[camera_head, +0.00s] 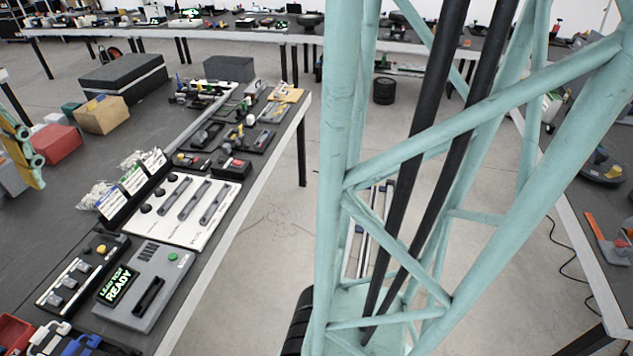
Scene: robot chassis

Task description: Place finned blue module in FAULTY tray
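My gripper is not in view. I cannot pick out a finned blue module for certain. A blue part (81,346) lies at the bottom left beside a white part, cut off by the frame edge, and no fins can be made out. I cannot identify the FAULTY tray. A row of small bins (125,193) with blue, green and white label cards stands on the left table, with clear bags behind them. Their lettering is too small to read.
Another table (600,265) stands at right. Close teal latticework hides much of the centre-right.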

